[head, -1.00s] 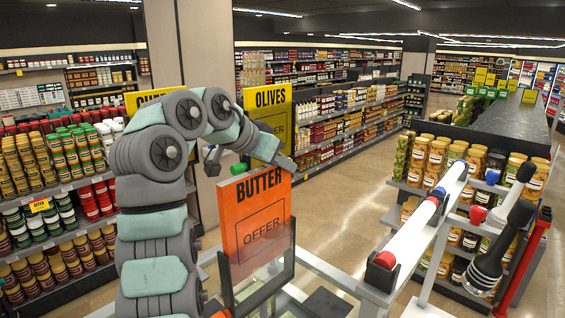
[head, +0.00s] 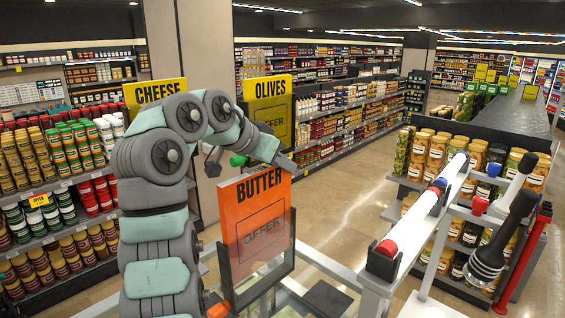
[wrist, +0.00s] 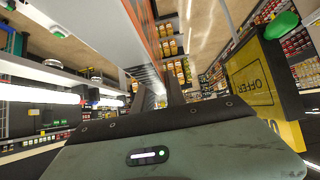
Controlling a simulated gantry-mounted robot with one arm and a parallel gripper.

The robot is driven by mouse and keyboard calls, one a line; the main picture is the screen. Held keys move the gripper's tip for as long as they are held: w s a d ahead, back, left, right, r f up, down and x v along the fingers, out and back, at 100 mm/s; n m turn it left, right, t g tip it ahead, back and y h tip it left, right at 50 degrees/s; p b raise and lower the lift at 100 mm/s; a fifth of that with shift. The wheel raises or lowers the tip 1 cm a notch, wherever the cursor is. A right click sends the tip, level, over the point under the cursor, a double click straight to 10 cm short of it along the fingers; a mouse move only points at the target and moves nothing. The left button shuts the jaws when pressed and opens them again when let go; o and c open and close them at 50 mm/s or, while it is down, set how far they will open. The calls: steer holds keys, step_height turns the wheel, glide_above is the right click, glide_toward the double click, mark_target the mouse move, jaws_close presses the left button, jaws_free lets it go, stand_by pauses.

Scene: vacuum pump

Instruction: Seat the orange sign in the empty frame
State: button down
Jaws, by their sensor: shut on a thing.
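The orange BUTTER sign (head: 258,215) is upright in the middle of the head view, with OFFER in a box on its face. Its lower part is between the side posts of a dark U-shaped frame (head: 293,240); I cannot tell whether its bottom edge touches the frame's base. My gripper (head: 285,163) is at the sign's upper right edge, shut on it; the fingertips are mostly hidden behind the sign. In the wrist view an orange strip of the sign (wrist: 142,22) shows beyond the dark fingers (wrist: 163,92).
A yellow OLIVES sign (head: 267,87) and a yellow CHEESE sign (head: 155,90) stand behind, the latter partly covered by my arm. A white rail with red and blue fittings (head: 425,215) is at right. Shelves of jars (head: 440,160) line the aisle. Open floor (head: 350,200) lies beyond.

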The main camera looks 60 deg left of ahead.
mark_target(248, 174)
steer(key=shift+f+b, duration=2.25)
steer(key=shift+f, duration=1.35)
steer(key=c, duration=1.3)
jaws_free()
steer(key=v, duration=0.2)
steer(key=shift+s+r+b, duration=0.2)
steer(key=shift+b, duration=0.1)
steer(key=shift+p+v, duration=0.35)
steer(key=shift+v, duration=0.75)
steer(key=shift+s+d+r, duration=0.1)
steer(key=shift+s+r, duration=0.25)
steer(key=shift+s, duration=0.05)
steer(key=shift+b+v, duration=0.6)
steer(key=shift+v, duration=1.95)
